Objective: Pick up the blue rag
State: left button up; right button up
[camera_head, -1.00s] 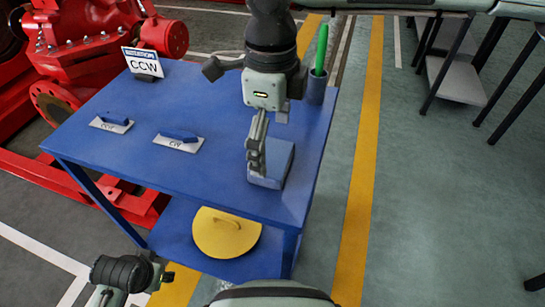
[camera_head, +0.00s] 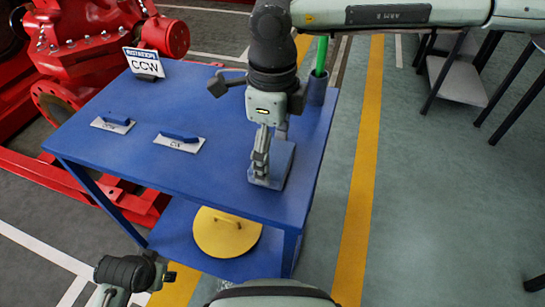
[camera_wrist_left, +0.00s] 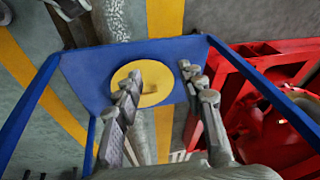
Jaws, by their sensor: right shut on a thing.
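The blue rag (camera_head: 283,163) is a folded, flat grey-blue block near the right edge of the blue table (camera_head: 215,100). My right gripper (camera_head: 261,170) points down at the rag's left side in the head view, its fingers closed on it. The fingers hide part of the rag, and I cannot tell whether it is clear of the tabletop. My left gripper (camera_wrist_left: 165,90) is open and empty in the left wrist view, its fingers well apart in front of the table's lower shelf.
A dark cup (camera_head: 317,88) with a green stick stands behind the rag. Two small plates with blue handles (camera_head: 180,141) and a CCW sign (camera_head: 144,63) are on the table. A yellow disc (camera_head: 226,234) lies on the lower shelf. Red machinery (camera_head: 95,35) stands behind left.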

jog(key=shift+r, duration=0.5)
jog(key=r, duration=0.1)
jog(key=a+r, duration=0.1)
jog(key=r, duration=0.1)
jog(key=shift+s+a+r+b, duration=0.15)
jog(key=shift+s+r+b, duration=0.1)
jog(key=shift+r+b, duration=0.1)
pick_arm(q)
jog(key=shift+a+b+v, duration=0.2)
jog(key=shift+b+v, duration=0.05)
jog(key=shift+v, duration=0.75)
jog(key=shift+a+b+v, duration=0.2)
jog(key=shift+v, duration=0.8)
pick_arm(e)
jog(key=s+a+r, duration=0.4)
jog(key=a+r, duration=0.2)
jog(key=a, duration=0.3)
jog(key=shift+a+r, duration=0.2)
jog(key=shift+a, duration=0.15)
pick_arm(q)
jog(key=shift+w+r, duration=0.1)
jog(key=shift+w, duration=0.1)
